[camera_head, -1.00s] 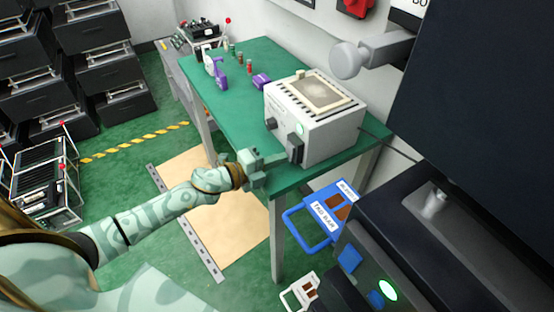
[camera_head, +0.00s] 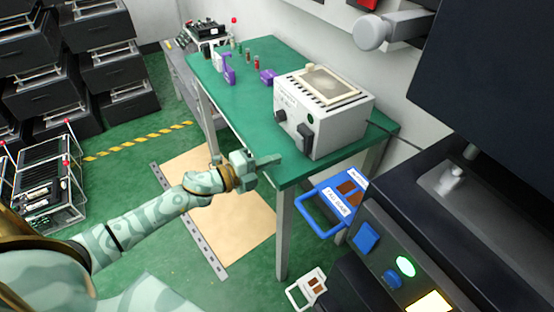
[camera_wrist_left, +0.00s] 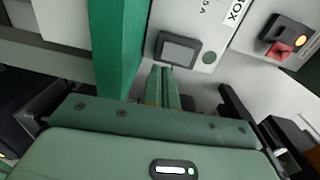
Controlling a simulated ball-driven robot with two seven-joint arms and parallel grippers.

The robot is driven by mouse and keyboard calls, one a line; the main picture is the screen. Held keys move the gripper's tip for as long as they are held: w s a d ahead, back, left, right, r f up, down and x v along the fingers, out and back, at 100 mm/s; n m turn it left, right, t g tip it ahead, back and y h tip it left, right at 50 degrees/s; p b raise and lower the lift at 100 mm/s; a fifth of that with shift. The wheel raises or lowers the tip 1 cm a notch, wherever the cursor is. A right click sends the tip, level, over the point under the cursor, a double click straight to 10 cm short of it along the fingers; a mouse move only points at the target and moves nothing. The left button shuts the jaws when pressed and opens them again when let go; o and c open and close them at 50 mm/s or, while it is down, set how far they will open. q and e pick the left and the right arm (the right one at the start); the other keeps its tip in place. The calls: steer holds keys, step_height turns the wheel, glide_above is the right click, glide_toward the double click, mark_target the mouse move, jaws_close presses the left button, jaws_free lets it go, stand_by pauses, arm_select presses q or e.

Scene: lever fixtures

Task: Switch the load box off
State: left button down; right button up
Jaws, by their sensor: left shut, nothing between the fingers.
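The load box (camera_head: 335,115) is a white box with a vented top, standing on the green table (camera_head: 240,75). Its front has a dark rocker switch (camera_head: 305,136), a black knob (camera_head: 280,115) and a small lamp (camera_head: 310,118) that looks dull green. In the left wrist view the rocker switch (camera_wrist_left: 178,48) is just beyond my fingertips, beside the dull green lamp (camera_wrist_left: 209,57). My left gripper (camera_head: 270,160) is shut and empty at the table's front edge, left of the switch and apart from it. My right gripper is not in view.
A black machine (camera_head: 450,240) with a lit green button fills the right side. A blue tagged holder (camera_head: 332,205) hangs below the table. Purple items (camera_head: 229,75) stand farther back.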

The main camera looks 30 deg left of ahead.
arm_select(q)
steer(key=f+v, duration=0.2)
steer(key=v, duration=0.6)
steer(key=shift+a, duration=0.3)
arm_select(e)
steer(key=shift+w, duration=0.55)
arm_select(q)
steer(key=shift+r, duration=0.1)
